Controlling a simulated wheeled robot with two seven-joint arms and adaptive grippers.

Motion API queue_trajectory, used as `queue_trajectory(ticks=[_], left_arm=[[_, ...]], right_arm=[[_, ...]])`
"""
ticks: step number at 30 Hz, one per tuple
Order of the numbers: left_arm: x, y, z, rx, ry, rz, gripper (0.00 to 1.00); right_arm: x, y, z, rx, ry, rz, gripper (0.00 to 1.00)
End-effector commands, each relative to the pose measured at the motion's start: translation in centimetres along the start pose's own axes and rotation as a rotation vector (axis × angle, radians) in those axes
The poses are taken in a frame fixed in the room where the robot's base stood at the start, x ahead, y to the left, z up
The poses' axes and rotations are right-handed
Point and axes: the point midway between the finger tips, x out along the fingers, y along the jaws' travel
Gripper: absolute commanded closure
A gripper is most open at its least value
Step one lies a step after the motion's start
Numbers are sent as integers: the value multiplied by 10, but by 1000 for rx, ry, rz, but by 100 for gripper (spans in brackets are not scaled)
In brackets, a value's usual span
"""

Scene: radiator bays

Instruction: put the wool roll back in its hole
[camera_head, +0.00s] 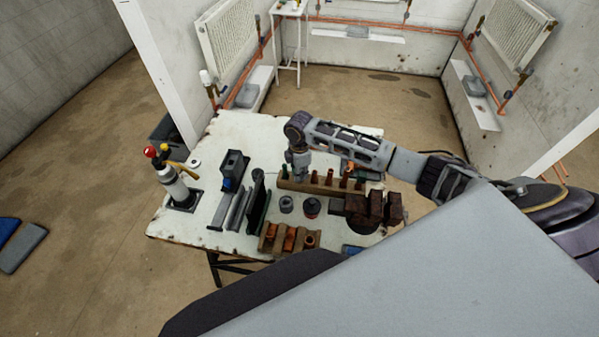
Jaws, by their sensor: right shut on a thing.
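My right gripper (300,176) points down over the left part of a long wooden rack (320,187) on the white workbench. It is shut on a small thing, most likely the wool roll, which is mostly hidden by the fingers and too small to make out. I cannot tell which hole is empty, or whether the held thing touches the rack. My left gripper is not in view.
Two round pots, one grey (287,204) and one dark (311,207), stand in front of the rack. A second wooden block (289,239) holds copper fittings. Dark brown blocks (375,206) lie at right. A torch bottle (176,185) stands at left. The bench's back left is clear.

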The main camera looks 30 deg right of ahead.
Motion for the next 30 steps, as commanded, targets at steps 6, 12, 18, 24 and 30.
queue_trajectory(ticks=[6,12,18,24,30], left_arm=[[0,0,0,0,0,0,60],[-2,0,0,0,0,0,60],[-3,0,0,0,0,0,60],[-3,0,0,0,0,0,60],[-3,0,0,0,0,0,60]], right_arm=[[0,0,0,0,0,0,100],[4,0,0,0,-1,-1,100],[9,0,0,1,-1,0,100],[9,0,0,0,0,0,100],[9,0,0,0,0,0,69]])
